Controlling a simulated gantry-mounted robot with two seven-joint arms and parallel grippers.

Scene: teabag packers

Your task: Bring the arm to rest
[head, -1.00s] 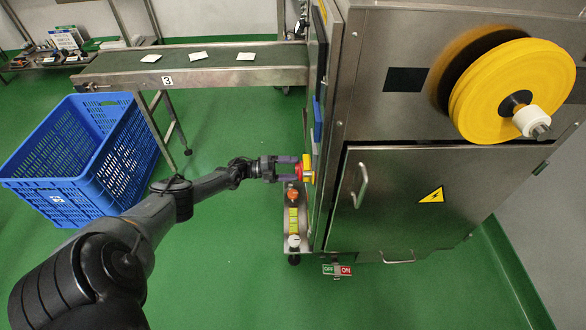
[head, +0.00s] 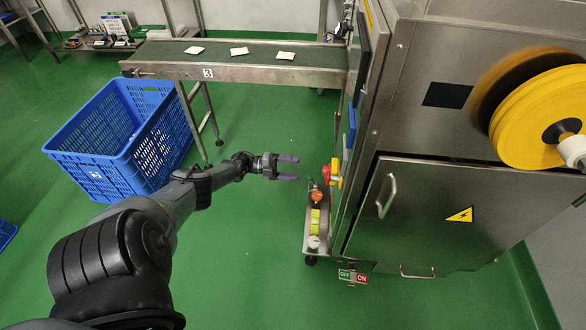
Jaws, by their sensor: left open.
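My left gripper (head: 287,167) is open and empty, with its two purple-tipped fingers pointing right. It hangs in free air over the green floor, left of the steel machine (head: 400,130). A clear gap separates the fingertips from the red knob with a yellow base (head: 332,173) on the machine's left side. My left arm comes in from the lower left. My right gripper does not show.
A blue crate (head: 100,160) stands on the floor behind and left of my arm. A conveyor marked 3 (head: 250,73) carries several white teabags. A yellow reel (head: 540,120) sits on the machine's right. Green floor (head: 250,250) is clear below the gripper.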

